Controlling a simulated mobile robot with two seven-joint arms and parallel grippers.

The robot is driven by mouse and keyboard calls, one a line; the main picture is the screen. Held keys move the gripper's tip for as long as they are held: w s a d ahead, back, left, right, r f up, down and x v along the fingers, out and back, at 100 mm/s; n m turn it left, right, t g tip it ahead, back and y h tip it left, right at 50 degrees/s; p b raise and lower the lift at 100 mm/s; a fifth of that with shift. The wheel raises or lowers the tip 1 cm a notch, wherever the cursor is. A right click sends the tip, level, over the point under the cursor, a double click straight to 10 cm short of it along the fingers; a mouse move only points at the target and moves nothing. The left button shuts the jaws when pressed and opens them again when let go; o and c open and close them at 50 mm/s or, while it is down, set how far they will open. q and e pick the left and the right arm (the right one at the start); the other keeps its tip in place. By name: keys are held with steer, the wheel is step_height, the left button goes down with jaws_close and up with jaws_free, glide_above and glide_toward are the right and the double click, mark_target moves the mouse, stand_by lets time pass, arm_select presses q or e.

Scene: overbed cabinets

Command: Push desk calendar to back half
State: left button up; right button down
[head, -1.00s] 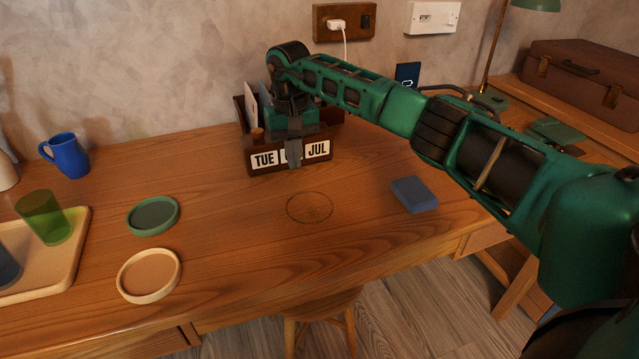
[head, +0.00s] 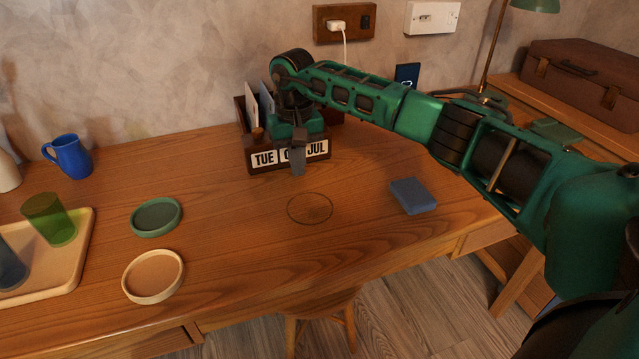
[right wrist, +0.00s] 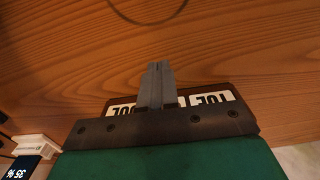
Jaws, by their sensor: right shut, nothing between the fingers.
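The desk calendar (head: 264,159) is a dark wooden block with white cards reading TUE and JUL. It stands upright on the desk toward the wall, with an organizer section holding envelopes behind it. My right gripper (head: 298,168) is shut and empty, its fingers pointing down just in front of the calendar's middle card, which they partly hide. In the right wrist view the shut fingers (right wrist: 155,85) overlap the upside-down calendar cards (right wrist: 212,98). I cannot tell whether the fingers touch the calendar. My left gripper is not in view.
A circle outline (head: 310,208) is marked on the desk in front of the calendar. A blue box (head: 413,196) lies to the right. Green (head: 156,217) and cream (head: 153,276) round dishes, a tray (head: 75,262) with cups and a blue mug (head: 70,156) are on the left.

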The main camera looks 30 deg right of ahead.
steer(key=s+r+p, duration=0.1)
steer(key=r+p, duration=0.1)
steer(key=p, duration=0.1)
steer(key=shift+s+a+r, duration=0.15)
steer(key=shift+s+r, duration=0.2)
steer(key=shift+r, duration=0.05)
steer(key=s+r+p, duration=0.2)
steer(key=shift+a+r+p, duration=0.15)
steer(key=shift+a+p, duration=0.1)
steer(key=shift+p, duration=0.15)
steer(key=shift+s, duration=0.1)
